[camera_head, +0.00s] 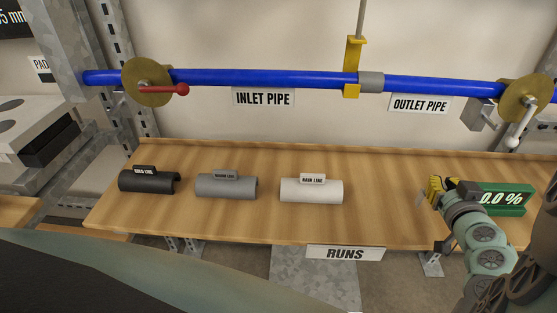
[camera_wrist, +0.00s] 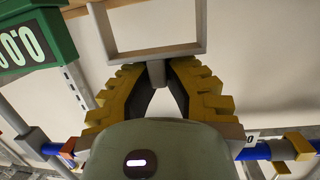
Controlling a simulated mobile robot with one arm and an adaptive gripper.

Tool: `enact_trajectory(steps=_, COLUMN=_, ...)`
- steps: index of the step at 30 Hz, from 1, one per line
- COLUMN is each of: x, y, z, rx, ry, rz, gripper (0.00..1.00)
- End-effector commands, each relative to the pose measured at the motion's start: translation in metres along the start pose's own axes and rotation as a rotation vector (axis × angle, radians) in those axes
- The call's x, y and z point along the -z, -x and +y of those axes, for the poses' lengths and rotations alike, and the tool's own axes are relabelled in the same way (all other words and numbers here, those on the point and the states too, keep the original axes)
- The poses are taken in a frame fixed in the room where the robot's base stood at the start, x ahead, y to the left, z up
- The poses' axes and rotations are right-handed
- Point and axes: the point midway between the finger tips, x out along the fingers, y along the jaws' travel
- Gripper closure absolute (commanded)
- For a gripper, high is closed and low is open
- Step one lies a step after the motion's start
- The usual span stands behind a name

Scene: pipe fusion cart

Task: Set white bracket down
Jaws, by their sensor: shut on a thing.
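My gripper (camera_head: 436,188) is above the right part of the wooden shelf, just left of the green display. In the wrist view its yellow fingers (camera_wrist: 158,72) are closed around a short grey stub. The stub joins a pale rectangular open frame, the white bracket (camera_wrist: 153,54), which extends beyond the fingertips. The top of the frame is cut off by the picture edge. In the head view the bracket is hardly visible, and I cannot tell whether it touches the shelf.
The shelf (camera_head: 385,215) holds a black (camera_head: 148,183), a grey (camera_head: 226,187) and a white (camera_head: 310,191) half-pipe. Free room lies between the white one and my gripper. A green display (camera_head: 505,199) reads 0.0 %. A blue pipe (camera_head: 255,78) runs along the wall above.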

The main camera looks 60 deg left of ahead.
Motion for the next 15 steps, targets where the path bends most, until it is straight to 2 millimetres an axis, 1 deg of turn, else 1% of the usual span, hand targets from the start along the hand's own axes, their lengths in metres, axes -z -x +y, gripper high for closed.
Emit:
enact_trajectory(steps=1, x=-0.011, y=-0.002, z=-0.002, rx=0.004, ry=-0.002, rz=-0.003, gripper=1.0)
enact_trajectory(steps=3, x=-0.022, y=-0.004, z=-0.001, rx=0.001, ry=-0.003, rz=-0.004, gripper=1.0)
enact_trajectory(steps=6, x=-0.032, y=-0.006, z=-0.001, rx=0.002, ry=-0.001, rz=-0.003, gripper=1.0)
enact_trajectory(steps=15, x=-0.033, y=-0.006, z=-0.001, rx=0.002, ry=0.001, rz=0.0, gripper=1.0)
